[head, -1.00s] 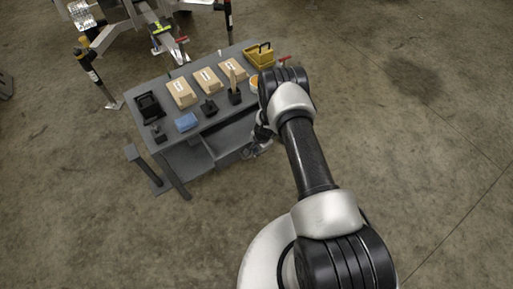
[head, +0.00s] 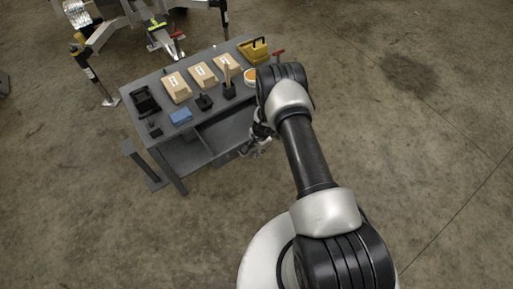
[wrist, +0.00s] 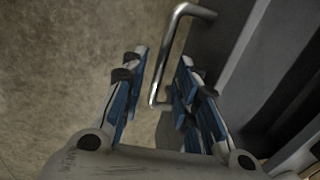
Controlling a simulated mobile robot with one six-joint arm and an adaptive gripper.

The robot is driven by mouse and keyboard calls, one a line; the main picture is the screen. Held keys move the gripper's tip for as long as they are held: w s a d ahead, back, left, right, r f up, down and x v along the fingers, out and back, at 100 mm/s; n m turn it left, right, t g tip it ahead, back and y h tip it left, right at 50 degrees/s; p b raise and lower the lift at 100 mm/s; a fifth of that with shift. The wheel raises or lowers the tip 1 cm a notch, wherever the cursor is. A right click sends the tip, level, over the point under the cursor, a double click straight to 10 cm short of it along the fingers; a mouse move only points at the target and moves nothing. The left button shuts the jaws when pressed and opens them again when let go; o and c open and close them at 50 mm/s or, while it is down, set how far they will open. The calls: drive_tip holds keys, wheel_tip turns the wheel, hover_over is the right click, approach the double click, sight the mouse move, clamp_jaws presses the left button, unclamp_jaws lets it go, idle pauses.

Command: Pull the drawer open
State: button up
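The grey workbench (head: 150,78) stands left of my arm in the head view. The drawer's metal bar handle (wrist: 167,55) shows in the wrist view, fixed to a dark grey front (wrist: 207,45). My gripper (wrist: 160,72) is open, with blue-padded fingers on either side of the handle's near end. The handle lies between the fingers, closer to the right one; I cannot tell whether either touches it. In the head view my gripper (head: 257,143) is small at the bench's front right, partly hidden by my arm. How far the drawer is out cannot be told.
On the bench top are several cardboard boxes (head: 202,74), a yellow bin (head: 254,50), a blue block (head: 181,116) and a black tray (head: 146,101). A trailer frame (head: 110,30) stands behind. The concrete floor to the right is clear.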

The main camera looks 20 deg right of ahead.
wheel_tip(320, 180, up, 12)
drive_tip(key=s, duration=0.2)
drive_tip(key=shift+d, duration=0.35)
idle(0.6)
drive_tip(key=s+a+r+n, duration=0.1)
drive_tip(key=s+r+n, duration=0.1)
drive_tip(key=r, duration=0.8)
drive_tip(key=s+a+r+n+t, duration=0.1)
drive_tip(key=a+r+n, duration=0.15)
drive_tip(key=r, duration=0.75)
drive_tip(key=s+a+r+n, duration=0.1)
drive_tip(key=s+r+n, duration=0.1)
drive_tip(key=r, duration=0.9)
drive_tip(key=s+r+n+t, duration=0.1)
drive_tip(key=s+r+n, duration=0.3)
drive_tip(key=s+r, duration=0.65)
drive_tip(key=s+d+r+n, duration=0.1)
drive_tip(key=s+r+n, duration=0.1)
drive_tip(key=s, duration=1.2)
drive_tip(key=shift+d+r+n+t+h, duration=0.2)
drive_tip(key=shift+r+n+t+h, duration=0.15)
drive_tip(key=shift+n, duration=0.5)
